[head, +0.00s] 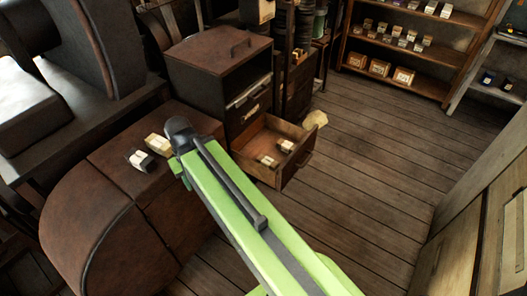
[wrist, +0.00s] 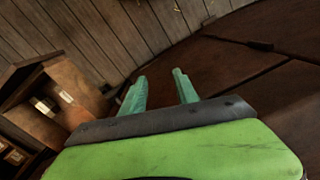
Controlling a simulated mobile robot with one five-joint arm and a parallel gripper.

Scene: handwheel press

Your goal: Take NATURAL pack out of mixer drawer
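An open wooden drawer (head: 306,158) sticks out low from a dark brown cabinet. Two small pale-labelled packs lie in it, a nearer pack (head: 267,160) and a farther pack (head: 286,145). I cannot read which is NATURAL. In the wrist view an open wooden drawer at the left holds two small packs (wrist: 44,106) (wrist: 65,96). My gripper (wrist: 160,75) is open, with nothing between its two teal fingers. It is over the brown rounded cabinet, left of the drawer in the head view, where my arm mostly hides it.
A cream pack (head: 157,144) and a dark pack with a white label (head: 142,161) sit on the rounded brown cabinet (head: 95,215), close to my gripper. Shelves (head: 425,83) with several small packs stand at the back. The plank floor (head: 375,160) right of the drawer is clear.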

